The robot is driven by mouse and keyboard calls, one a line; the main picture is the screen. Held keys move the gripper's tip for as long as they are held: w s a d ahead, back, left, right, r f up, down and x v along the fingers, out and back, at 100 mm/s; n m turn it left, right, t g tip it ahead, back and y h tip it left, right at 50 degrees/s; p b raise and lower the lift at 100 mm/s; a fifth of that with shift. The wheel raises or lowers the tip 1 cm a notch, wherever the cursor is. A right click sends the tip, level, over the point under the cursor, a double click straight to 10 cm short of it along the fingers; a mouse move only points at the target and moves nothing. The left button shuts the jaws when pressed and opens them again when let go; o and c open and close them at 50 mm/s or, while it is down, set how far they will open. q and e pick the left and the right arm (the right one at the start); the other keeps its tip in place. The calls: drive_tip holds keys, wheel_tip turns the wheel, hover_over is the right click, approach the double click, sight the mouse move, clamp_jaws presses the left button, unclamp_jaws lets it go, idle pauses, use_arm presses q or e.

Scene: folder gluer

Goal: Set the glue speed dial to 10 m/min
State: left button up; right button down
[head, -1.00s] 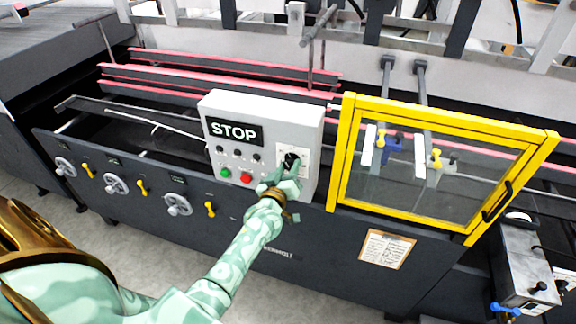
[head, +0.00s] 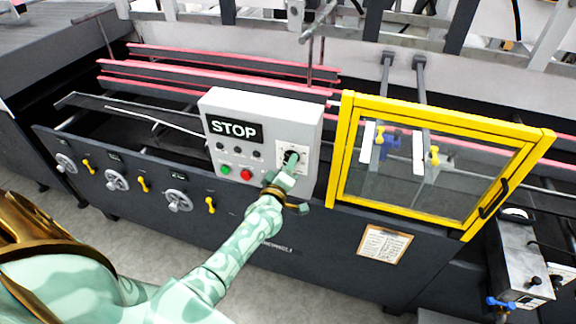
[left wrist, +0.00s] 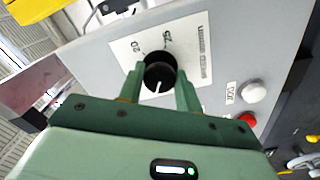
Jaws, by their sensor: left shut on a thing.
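The glue speed dial is a round black knob (left wrist: 160,76) with a white pointer line, on a white plate (left wrist: 128,48) on the grey control box (head: 262,104). In the left wrist view the numbers 20 and 25 show on the plate; other markings are hidden or too small. The pointer line is toward the gripper, at the bottom of that view. My left gripper (left wrist: 160,90) has its two green fingers on either side of the knob, shut on it. In the head view my left gripper (head: 291,160) covers part of the dial. My right gripper is not in view.
The box carries a STOP sign (head: 234,130), a green button (head: 225,170) and a red button (head: 247,175) left of the dial. A yellow-framed guard door (head: 345,150) stands close on the right. Handwheels (head: 117,181) line the machine front.

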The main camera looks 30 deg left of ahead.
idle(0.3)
use_arm(q)
drive_tip(key=o, duration=1)
drive_tip(key=v, duration=1.6)
drive_tip(key=shift+s+f, duration=0.1)
drive_tip(key=shift+s, duration=0.05)
